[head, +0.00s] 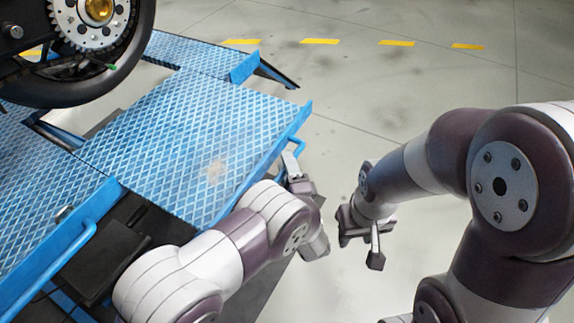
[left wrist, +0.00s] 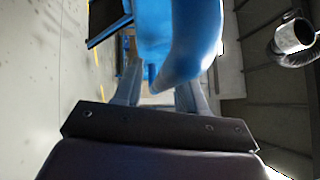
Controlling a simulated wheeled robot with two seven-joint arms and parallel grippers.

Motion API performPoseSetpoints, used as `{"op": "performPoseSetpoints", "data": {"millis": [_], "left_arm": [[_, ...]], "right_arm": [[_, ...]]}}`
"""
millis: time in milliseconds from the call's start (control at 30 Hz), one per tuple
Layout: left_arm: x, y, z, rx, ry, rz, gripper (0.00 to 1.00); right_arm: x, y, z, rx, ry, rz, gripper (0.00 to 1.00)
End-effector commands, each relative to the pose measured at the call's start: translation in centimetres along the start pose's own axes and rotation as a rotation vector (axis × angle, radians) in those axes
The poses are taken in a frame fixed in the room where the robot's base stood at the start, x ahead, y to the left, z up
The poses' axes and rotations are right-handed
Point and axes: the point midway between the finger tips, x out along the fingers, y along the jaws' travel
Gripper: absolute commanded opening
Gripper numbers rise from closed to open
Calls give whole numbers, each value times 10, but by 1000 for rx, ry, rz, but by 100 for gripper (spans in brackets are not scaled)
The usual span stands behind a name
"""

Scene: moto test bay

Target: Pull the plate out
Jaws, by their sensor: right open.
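The blue diamond-tread plate (head: 190,140) lies flat beside the lift, with a blue bar handle (head: 291,143) along its right edge. My left gripper (head: 292,162) is at the near end of that handle. In the left wrist view, the blue handle (left wrist: 180,40) fills the space in front of the left fingers (left wrist: 160,95), one finger on each side. The handle hides part of the fingers, so I cannot tell whether they grip it. My right gripper (head: 362,240) is open and empty over the floor, to the right of the left gripper.
A motorcycle wheel (head: 128,70) stands on the blue lift at upper left. Another blue ramp piece (head: 200,57) lies behind the plate. A blue rail (head: 60,255) runs along the lift's near side. Grey floor (head: 420,80) with yellow dashes is clear to the right of the plate.

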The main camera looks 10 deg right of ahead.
Motion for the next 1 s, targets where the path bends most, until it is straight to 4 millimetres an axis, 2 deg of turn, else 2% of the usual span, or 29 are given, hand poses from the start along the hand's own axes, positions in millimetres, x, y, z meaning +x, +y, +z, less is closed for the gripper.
{"op": "performPoseSetpoints", "data": {"millis": [133,233,500,633,800,1000], "left_arm": [[-3,-1,0,0,1,0,41],[-17,-2,-1,1,3,0,41],[-90,-2,-1,1,6,-1,41],[-114,-1,-1,0,3,0,41],[-127,0,0,0,1,-1,41],[-127,0,0,0,0,0,41]], "right_arm": [[-1,0,0,0,0,0,43],[-3,0,0,0,0,0,43],[-10,0,-1,0,0,0,43],[-12,0,-1,0,0,0,43],[-12,0,-2,0,0,0,43],[-12,0,-2,0,0,0,43]]}}
